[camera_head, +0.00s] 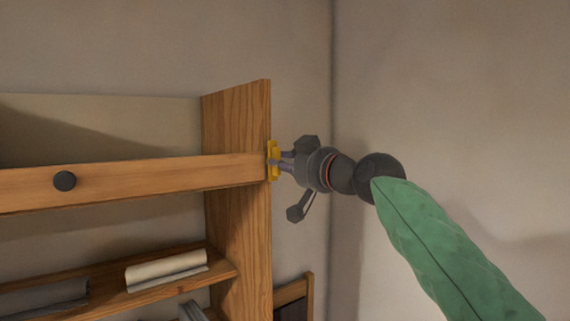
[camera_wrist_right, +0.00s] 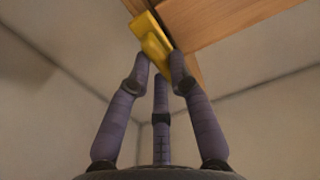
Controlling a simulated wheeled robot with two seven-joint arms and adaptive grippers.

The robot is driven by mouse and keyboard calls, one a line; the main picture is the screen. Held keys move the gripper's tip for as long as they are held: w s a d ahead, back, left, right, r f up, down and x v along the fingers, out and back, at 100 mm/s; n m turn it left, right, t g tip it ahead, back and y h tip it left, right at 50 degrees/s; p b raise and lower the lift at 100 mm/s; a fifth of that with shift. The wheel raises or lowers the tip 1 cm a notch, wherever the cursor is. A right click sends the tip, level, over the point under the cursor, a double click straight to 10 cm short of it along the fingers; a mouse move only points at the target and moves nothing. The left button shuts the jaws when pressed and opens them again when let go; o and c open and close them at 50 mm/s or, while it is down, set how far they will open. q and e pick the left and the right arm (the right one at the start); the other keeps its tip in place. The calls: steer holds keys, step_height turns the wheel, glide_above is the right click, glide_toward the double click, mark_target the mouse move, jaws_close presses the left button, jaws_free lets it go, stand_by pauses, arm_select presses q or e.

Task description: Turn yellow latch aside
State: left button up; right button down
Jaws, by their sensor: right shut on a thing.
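The yellow latch (camera_head: 273,160) is on the right side edge of the wooden cabinet's upright (camera_head: 237,130), level with the wooden front bar (camera_head: 130,181). In the right wrist view the latch (camera_wrist_right: 154,42) is a yellow plate with a raised part, against the wood. My right gripper (camera_head: 283,161) reaches the latch from the right, and its fingers are shut on it. In the wrist view the fingertips (camera_wrist_right: 160,72) meet at the latch's raised part. My left gripper is not in view.
A dark round knob (camera_head: 64,181) sits on the front bar. A lower shelf (camera_head: 219,272) holds a pale rolled item (camera_head: 166,270). The grey wall (camera_head: 450,90) and its corner stand behind my right arm.

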steer(key=c, duration=1.1)
jaws_free()
steer(key=v, duration=1.2)
steer(key=shift+w, duration=0.1)
